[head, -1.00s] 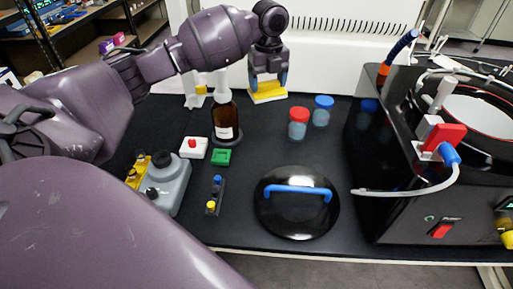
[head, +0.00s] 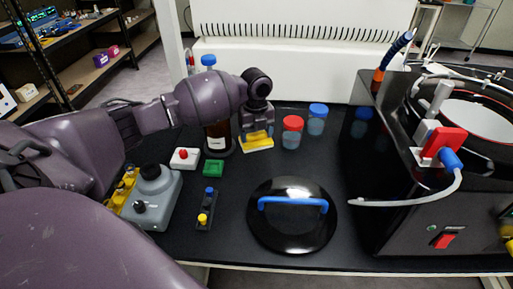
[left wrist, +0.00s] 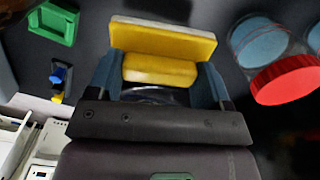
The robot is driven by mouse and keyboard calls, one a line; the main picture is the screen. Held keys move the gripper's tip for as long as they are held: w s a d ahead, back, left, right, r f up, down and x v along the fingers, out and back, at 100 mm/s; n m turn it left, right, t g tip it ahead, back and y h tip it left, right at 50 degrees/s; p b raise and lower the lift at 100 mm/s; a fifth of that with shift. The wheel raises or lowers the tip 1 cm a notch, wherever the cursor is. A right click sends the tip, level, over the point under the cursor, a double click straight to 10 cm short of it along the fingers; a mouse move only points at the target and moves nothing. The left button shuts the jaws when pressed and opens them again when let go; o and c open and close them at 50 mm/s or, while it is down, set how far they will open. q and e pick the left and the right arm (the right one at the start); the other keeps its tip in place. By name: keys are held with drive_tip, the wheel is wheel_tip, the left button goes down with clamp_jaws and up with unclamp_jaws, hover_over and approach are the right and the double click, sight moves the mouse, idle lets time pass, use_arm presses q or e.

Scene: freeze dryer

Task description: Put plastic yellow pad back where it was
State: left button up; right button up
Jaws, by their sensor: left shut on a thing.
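The plastic yellow pad (head: 257,143) has a yellow grip block on top and a pale underside. My left gripper (head: 257,128) points down and is shut on the block. In the left wrist view, the pad (left wrist: 165,40) sits between the two blue-grey fingers of my left gripper (left wrist: 160,70). The pad is between the brown bottle and the red-capped jar, low over the black bench; I cannot tell whether it touches. My right gripper is not in view.
The brown bottle (head: 216,138) is partly hidden behind my left arm. Red-capped (head: 291,132) and blue-capped (head: 317,120) jars stand right of the pad. A black lid with a blue handle (head: 292,218) lies in front. A green square (head: 213,168) lies front-left.

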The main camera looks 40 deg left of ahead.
sight(256, 145)
use_arm(q)
wheel_tip(256, 145, down, 5)
drive_tip(key=shift+f+b, duration=0.1)
drive_tip(key=shift+b, duration=0.35)
drive_tip(key=shift+f, duration=0.35)
drive_tip(key=shift+r, duration=0.1)
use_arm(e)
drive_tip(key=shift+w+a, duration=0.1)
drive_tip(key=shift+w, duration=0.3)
use_arm(q)
drive_tip(key=shift+f, duration=0.2)
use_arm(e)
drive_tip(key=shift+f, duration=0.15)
